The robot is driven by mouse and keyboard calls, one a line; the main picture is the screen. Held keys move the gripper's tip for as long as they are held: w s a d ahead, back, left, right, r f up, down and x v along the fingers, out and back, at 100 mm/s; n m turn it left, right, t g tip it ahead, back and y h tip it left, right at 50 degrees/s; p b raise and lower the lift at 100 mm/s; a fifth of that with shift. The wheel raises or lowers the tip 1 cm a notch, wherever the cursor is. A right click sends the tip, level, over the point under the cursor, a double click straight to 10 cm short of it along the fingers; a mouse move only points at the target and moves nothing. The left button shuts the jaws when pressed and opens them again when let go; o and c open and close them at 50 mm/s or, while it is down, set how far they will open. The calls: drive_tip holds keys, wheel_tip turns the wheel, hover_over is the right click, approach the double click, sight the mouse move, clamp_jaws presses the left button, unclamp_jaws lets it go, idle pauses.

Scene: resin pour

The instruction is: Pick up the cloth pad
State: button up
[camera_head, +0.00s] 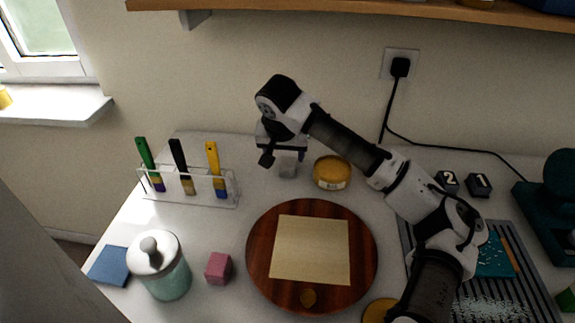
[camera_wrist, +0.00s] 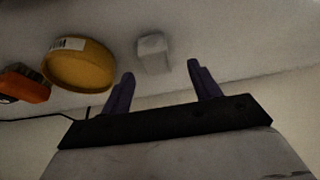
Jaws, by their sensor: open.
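A small whitish block (camera_head: 288,168) stands on the white table near the wall, partly hidden under my gripper in the head view. It also shows as a pale block (camera_wrist: 153,53) beyond and between my fingertips in the wrist view. A flat blue square (camera_head: 109,265) lies at the table's left edge. I cannot tell for sure which of these is the cloth pad. My gripper (camera_head: 284,155) is open and points down over the whitish block. In the wrist view my gripper (camera_wrist: 160,69) has nothing between its two fingers.
A yellow-lidded tin (camera_head: 332,172) stands close to the right of my gripper. A rack with several brushes (camera_head: 190,188) is to the left. In front are a round wooden board (camera_head: 260,265) with a beige sheet (camera_head: 311,250), a pink cube (camera_head: 218,268) and a lidded jar (camera_head: 165,270).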

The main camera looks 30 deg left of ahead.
sight(287, 162)
drive_tip(key=x, duration=0.1)
drive_tip(key=p+x, duration=0.1)
drive_tip(key=x, duration=0.2)
drive_tip(key=shift+w+d+f, duration=0.2)
drive_tip(key=shift+f, duration=0.2)
drive_tip(key=c, duration=1.1)
drive_tip(key=shift+o, duration=0.2)
wheel_tip(287, 162, up, 10)
drive_tip(key=shift+r+b, duration=0.1)
drive_tip(key=shift+b, duration=0.7)
drive_tip(key=o, duration=0.4)
drive_tip(key=c, duration=0.3)
